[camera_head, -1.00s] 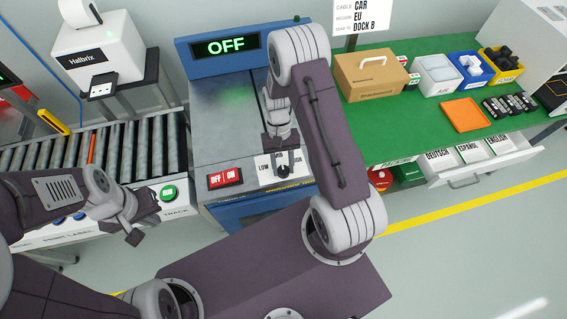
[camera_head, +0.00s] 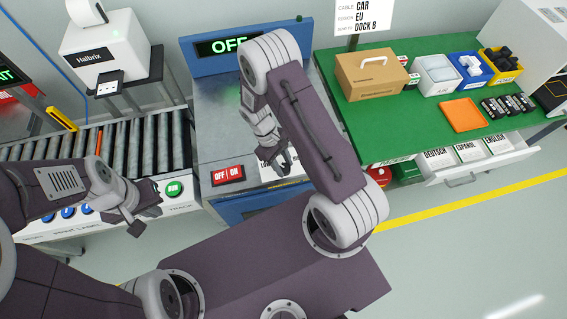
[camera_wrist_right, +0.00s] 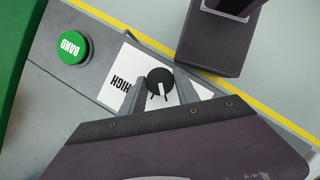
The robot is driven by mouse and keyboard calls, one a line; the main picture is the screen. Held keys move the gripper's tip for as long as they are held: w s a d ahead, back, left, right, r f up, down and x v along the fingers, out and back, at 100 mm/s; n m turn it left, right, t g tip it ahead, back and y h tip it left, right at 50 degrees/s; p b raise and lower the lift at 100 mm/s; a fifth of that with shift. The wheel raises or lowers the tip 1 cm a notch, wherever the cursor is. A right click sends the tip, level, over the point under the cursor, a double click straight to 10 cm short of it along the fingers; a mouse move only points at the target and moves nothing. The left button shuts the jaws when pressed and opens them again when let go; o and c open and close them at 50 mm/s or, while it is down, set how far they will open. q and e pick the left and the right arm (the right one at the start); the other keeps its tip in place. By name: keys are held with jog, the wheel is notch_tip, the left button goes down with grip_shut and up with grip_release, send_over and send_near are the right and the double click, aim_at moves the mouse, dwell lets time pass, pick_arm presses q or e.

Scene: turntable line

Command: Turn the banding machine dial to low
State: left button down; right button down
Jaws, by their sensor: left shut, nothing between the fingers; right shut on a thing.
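The banding machine (camera_head: 220,115) stands in the middle of the head view; its display (camera_head: 222,46) reads OFF, partly covered by my right arm. Its black round dial (camera_wrist_right: 160,82) sits on a white label plate (camera_wrist_right: 117,85) in the right wrist view. HIGH is readable left of the dial; a finger covers the plate's other side. The dial's white mark points toward the bottom of that view. My right gripper (camera_wrist_right: 160,88) is shut on the dial, a finger at each side. In the head view the right gripper (camera_head: 284,165) hides the dial. My left gripper (camera_head: 150,205) is shut and empty by the roller conveyor.
A green BAND button (camera_wrist_right: 72,48) shows in the right wrist view. The roller conveyor (camera_head: 150,140) is at left. A green table (camera_head: 430,120) with a cardboard box (camera_head: 371,75) and bins is at right.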

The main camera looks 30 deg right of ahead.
jog(key=shift+n, duration=0.5)
jog(key=c, duration=0.9)
grip_release()
jog(key=v, duration=0.9)
jog(key=shift+a, duration=0.1)
